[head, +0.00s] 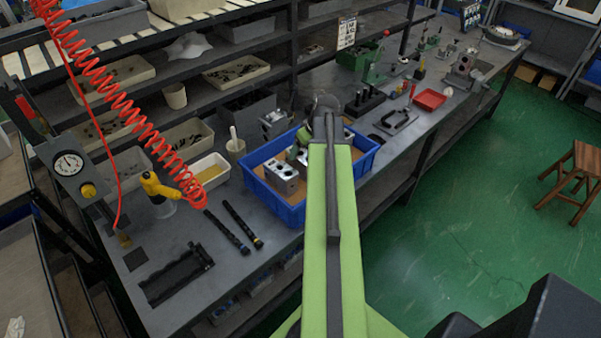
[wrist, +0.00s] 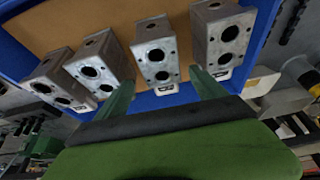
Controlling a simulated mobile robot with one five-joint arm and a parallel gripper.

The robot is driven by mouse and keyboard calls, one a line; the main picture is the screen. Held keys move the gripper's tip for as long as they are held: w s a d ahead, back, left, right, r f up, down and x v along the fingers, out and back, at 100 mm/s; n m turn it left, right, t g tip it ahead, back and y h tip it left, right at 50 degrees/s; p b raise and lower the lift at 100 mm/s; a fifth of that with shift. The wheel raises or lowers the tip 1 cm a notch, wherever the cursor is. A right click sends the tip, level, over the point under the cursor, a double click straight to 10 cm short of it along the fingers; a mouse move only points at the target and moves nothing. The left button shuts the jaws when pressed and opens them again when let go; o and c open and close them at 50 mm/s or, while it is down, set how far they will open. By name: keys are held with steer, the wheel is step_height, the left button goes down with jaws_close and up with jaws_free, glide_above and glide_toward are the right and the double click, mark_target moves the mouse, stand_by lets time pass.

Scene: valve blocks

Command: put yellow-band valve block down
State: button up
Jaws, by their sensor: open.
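Several grey metal valve blocks with round dark bores stand in a row in the blue crate (wrist: 268,22) in the wrist view. One valve block (wrist: 157,50) lies between the two green fingers of my gripper (wrist: 160,80), which are spread apart. Another valve block (wrist: 222,38) is just right of the right finger. In the head view valve blocks (head: 284,178) show inside the blue crate (head: 274,205), and my gripper (head: 298,152) is low over it, partly hidden by my arm. No yellow band can be made out on any block, so I cannot tell which is the yellow-band one.
The crate has a tan floor and raised blue walls. Two dark rods (head: 242,225) and a black rack (head: 176,275) lie on the bench left of it. A yellow-handled tool (head: 158,190) and red coiled hose (head: 130,112) are farther left. A red tray (head: 429,99) is to the right.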

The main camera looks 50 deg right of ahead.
steer(key=shift+b+x, duration=0.35)
steer(key=shift+x, duration=0.75)
steer(key=b+x, duration=0.5)
steer(key=shift+a+f, duration=0.1)
steer(key=shift+f, duration=0.05)
steer(key=shift+r+p, duration=0.25)
steer(key=shift+p, duration=0.05)
jaws_close()
